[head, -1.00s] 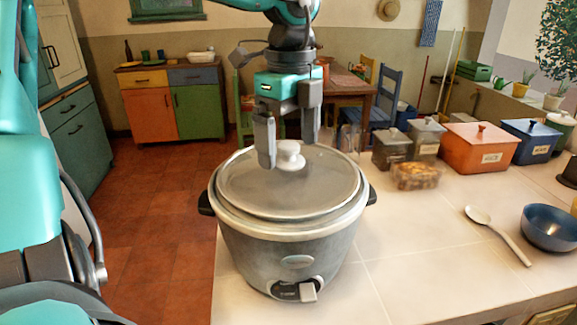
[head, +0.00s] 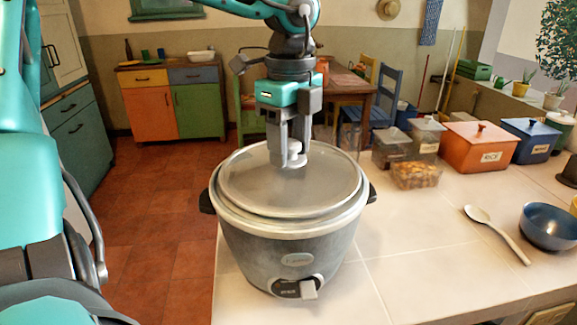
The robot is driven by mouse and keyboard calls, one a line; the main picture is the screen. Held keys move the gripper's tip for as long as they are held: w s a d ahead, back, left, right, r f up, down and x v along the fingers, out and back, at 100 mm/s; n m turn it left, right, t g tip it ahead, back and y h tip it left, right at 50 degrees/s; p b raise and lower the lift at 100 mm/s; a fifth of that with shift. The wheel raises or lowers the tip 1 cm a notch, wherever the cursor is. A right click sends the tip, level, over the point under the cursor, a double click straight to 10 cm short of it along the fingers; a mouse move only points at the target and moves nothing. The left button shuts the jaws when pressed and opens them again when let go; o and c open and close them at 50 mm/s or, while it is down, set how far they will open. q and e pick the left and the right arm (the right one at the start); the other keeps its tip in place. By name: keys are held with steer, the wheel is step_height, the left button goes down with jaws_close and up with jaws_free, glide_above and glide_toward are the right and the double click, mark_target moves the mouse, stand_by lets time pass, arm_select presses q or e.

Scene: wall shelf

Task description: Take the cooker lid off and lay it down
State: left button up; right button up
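The grey cooker (head: 285,250) stands on the pale tiled counter. Its see-through lid (head: 265,185), with a metal rim, sits level on top of it. The lid's white knob (head: 295,158) stands up at the middle of the lid. My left gripper (head: 294,155) points down over the lid, with its two fingers drawn together on the knob, which they partly hide. My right gripper is not in view.
An open counter area (head: 415,260) lies right of the cooker. A spoon (head: 497,233) and a blue bowl (head: 549,227) lie farther right. A clear box of food (head: 415,176), an orange rice canister (head: 480,147) and other canisters line the back. The counter's left edge is close.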

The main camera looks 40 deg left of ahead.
mark_target(290, 143)
arm_select(q)
steer(key=shift+f, duration=0.25)
jaws_close()
step_height(290, 143, up, 23)
steer(key=p, duration=0.1)
steer(key=shift+r, duration=0.2)
stand_by(0.7)
steer(key=shift+w, duration=0.1)
